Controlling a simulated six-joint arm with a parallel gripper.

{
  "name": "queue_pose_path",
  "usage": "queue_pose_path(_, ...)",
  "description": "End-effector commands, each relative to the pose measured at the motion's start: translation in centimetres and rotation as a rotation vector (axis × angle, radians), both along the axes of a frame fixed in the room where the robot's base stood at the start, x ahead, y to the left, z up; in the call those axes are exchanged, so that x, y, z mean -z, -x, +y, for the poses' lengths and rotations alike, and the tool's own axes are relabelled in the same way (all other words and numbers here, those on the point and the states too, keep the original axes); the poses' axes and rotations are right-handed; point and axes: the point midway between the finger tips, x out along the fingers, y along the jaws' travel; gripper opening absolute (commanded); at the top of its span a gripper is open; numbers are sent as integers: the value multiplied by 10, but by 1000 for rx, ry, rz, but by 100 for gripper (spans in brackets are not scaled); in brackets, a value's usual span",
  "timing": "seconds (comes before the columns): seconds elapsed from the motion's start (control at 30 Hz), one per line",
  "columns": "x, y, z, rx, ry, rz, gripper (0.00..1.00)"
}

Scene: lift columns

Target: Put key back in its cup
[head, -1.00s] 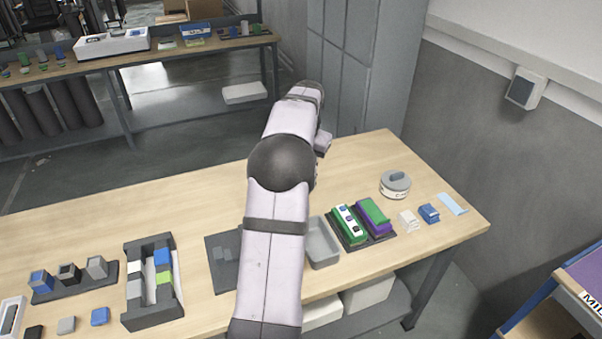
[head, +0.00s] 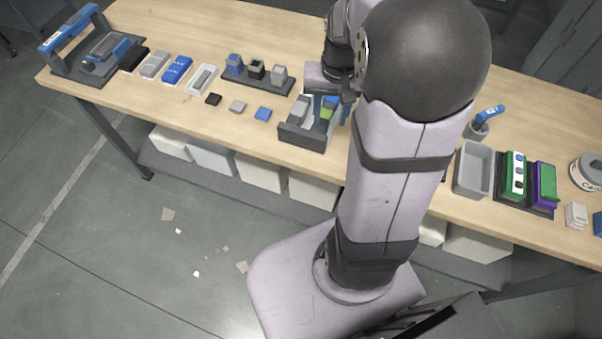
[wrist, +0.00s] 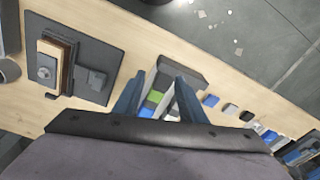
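A grey cup (head: 476,130) stands on the table right of my arm in the head view. A blue-handled item (head: 489,114) with pale marks leans tilted in it; it may be the key, but I cannot tell for sure. My gripper (head: 331,108) is over the dark grey divided tray (head: 302,137), well left of the cup. In the wrist view my gripper (wrist: 158,88) has its two blue fingers spread apart, with the tray (wrist: 180,68) and its green block (wrist: 154,96) showing between them. I see nothing held. My arm hides part of the table.
A rack of small cubes (head: 257,82) and loose tiles lie left of the divided tray. A dark plate with a brown block (wrist: 95,85) shows in the wrist view.

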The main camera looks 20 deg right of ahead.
Motion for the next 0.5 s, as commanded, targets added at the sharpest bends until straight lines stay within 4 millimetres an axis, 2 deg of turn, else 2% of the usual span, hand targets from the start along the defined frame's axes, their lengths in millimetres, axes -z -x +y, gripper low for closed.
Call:
queue_pose_path(0.03, 6, 14, 32, -97, 1, 14, 38)
queue_pose_path(0.1, 14, 34, 63, -205, 2, 31, 38)
queue_pose_path(0.2, 24, 61, 94, -329, 6, 52, 38)
queue_pose_path(0.33, 33, 87, 115, -433, 9, 70, 38)
queue_pose_path(0.5, 38, 99, 123, -481, 11, 78, 38)
